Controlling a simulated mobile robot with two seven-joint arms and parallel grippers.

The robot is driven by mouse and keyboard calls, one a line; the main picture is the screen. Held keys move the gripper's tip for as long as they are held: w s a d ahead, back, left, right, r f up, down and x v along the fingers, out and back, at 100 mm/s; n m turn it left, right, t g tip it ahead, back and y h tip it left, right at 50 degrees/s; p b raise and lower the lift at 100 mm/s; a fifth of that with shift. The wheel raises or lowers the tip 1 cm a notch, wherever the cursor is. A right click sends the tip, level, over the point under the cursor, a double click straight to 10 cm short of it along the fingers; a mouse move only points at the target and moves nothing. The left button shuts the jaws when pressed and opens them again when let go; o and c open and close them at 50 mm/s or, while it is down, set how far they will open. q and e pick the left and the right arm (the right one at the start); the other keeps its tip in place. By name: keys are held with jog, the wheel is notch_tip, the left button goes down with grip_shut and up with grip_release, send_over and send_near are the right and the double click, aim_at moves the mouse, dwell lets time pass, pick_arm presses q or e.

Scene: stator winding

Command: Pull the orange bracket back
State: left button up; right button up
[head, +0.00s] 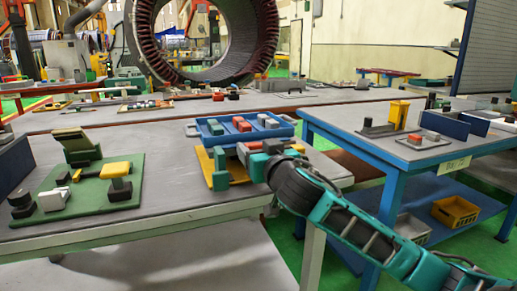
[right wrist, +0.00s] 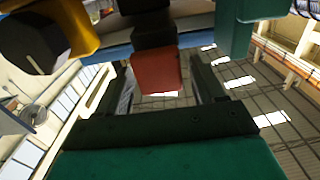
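In the right wrist view, an orange-red block (right wrist: 157,72), which seems to be the orange bracket, sits below a dark piece between the two dark fingers of my right gripper (right wrist: 160,88). Gaps show on both sides of the block, so the fingers look open around it, not clamped. In the head view my right gripper (head: 250,156) is over the yellow plate (head: 205,160) with teal parts at the table's right end. The gripper and arm hide much of the fixture. My left gripper is not in view.
A blue tray (head: 207,139) with red and grey blocks lies just behind the fixture. A green board (head: 130,168) with yellow and black parts lies at left. A blue-framed table (head: 360,137) stands at right. The grey tabletop between board and fixture is clear.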

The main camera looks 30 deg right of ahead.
pick_arm(q)
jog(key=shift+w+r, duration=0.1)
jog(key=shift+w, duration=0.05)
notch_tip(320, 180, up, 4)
jog(key=p, duration=0.4)
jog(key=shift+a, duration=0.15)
pick_arm(e)
jog(key=v, duration=1.3)
jog(key=shift+w+r, duration=0.1)
